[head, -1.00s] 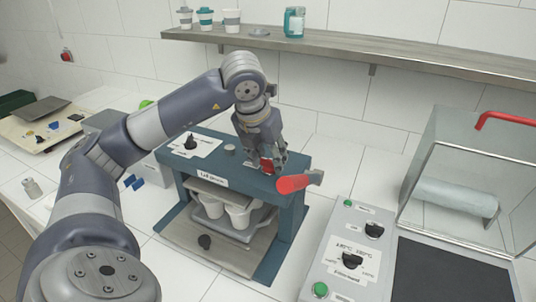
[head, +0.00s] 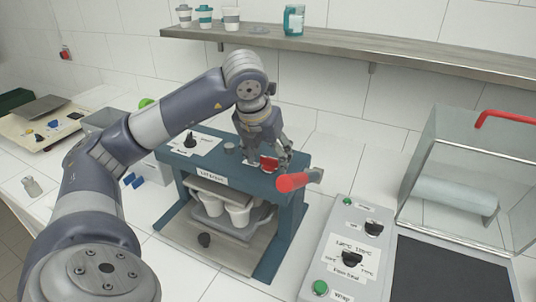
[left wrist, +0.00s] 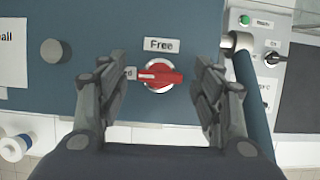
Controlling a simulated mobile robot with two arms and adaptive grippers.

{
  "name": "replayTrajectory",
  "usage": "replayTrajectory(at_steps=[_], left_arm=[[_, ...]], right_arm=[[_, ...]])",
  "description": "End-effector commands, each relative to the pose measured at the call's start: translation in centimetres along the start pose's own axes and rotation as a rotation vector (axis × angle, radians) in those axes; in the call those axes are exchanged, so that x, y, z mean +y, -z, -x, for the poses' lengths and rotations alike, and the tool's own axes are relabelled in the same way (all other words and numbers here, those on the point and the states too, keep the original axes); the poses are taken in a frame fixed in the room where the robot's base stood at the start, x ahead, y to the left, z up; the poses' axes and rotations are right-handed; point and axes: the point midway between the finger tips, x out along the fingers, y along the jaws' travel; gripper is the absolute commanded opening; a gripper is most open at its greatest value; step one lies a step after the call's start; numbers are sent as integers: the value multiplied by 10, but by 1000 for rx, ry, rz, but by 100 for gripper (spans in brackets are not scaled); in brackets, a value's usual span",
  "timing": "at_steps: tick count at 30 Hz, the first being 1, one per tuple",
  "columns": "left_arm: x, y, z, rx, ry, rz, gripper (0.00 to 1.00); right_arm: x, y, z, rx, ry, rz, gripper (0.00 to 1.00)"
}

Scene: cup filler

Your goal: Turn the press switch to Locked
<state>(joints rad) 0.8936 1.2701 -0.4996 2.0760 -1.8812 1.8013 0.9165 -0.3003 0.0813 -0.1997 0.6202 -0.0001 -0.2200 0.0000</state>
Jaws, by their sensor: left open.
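The press (head: 235,178) is a teal frame on the white counter, with white cups (head: 238,214) on a tray inside it. Its red switch (head: 268,164) sits on the top; in the left wrist view the red switch knob (left wrist: 168,77) lies roughly horizontal on a pale round base. A "Free" label (left wrist: 159,44) is above it, and a label partly hidden by a finger is at its left. My left gripper (left wrist: 160,92) is open over the switch, one finger on each side, apart from the knob. My right gripper is not in view.
The press's red lever (head: 293,182) sticks out close to my left gripper. A black knob (head: 190,140) is on the press's top left. A control box (head: 345,250) and a clear-lidded machine (head: 465,170) stand at the right. A shelf (head: 350,57) runs behind.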

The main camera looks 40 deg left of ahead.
Motion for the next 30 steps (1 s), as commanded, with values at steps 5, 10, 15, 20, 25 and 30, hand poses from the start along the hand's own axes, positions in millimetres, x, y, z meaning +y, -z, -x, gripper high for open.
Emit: replayTrajectory(at_steps=[5,10,15,20,25,30], left_arm=[[0,-1,8,-3,2,0,60],[-1,-2,37,-7,4,-1,60],[0,-1,67,-5,1,-1,60],[0,-2,82,-6,1,-1,60],[0,-1,96,-5,0,0,60],[-1,-2,106,-5,0,-2,60]], right_arm=[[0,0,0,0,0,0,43],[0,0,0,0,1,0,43],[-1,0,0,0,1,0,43],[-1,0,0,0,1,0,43],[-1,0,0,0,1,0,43],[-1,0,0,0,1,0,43]])
